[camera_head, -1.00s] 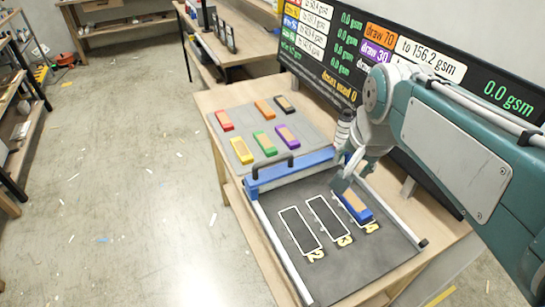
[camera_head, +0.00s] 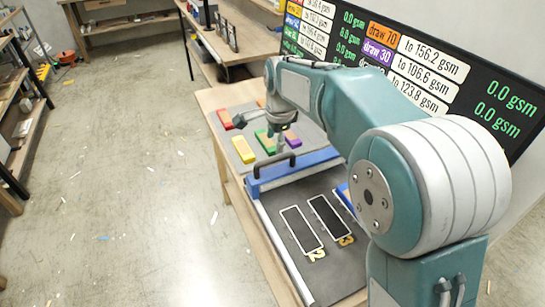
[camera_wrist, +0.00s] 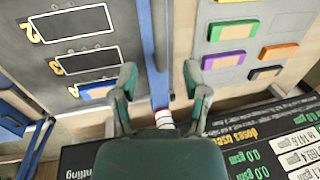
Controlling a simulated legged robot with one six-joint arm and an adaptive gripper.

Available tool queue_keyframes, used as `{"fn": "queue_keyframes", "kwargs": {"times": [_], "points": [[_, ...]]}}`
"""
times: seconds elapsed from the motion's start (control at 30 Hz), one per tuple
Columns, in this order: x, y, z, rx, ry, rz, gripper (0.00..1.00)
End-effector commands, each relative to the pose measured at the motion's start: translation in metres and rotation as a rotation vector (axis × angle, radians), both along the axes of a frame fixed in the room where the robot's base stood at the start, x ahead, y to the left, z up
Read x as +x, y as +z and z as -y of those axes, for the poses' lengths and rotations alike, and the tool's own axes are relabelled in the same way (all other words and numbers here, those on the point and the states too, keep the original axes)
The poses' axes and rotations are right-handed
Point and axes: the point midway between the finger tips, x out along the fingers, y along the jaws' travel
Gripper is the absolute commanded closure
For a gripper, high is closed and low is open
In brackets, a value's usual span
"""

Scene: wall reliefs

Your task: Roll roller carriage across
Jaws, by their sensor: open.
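The roller carriage (camera_head: 300,172) is a blue crossbar with a black arched handle (camera_head: 272,170), lying across the far end of a dark bed between metal rails. In the wrist view its bar (camera_wrist: 158,85) runs lengthwise between my fingers. My gripper (camera_head: 262,130) is open and empty, above the block mat just beyond the carriage. Its two green fingers (camera_wrist: 160,82) show spread apart in the wrist view. A blue block (camera_wrist: 97,91) lies at the number 4 slot; my arm mostly hides it in the head view. Slots 2 (camera_head: 301,230) and 3 (camera_head: 329,217) are empty.
A grey mat behind the carriage holds red (camera_head: 225,118), yellow (camera_head: 243,150), green (camera_wrist: 232,30), purple (camera_wrist: 223,60), orange (camera_wrist: 278,50) and black (camera_wrist: 265,73) blocks. A dark display board (camera_head: 420,70) stands along the bench's right side. The floor at left is open.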

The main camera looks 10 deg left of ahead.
Motion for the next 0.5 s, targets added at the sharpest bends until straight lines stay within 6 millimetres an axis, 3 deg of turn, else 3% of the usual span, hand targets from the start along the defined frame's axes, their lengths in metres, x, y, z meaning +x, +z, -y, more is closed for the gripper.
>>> {"fn": "queue_keyframes", "kwargs": {"times": [0.3, 0.5], "points": [[0.009, -0.057, -0.007, -0.002, 0.001, -0.002, 0.41], [0.011, -0.071, -0.008, 0.0, 0.002, 0.0, 0.41]]}}
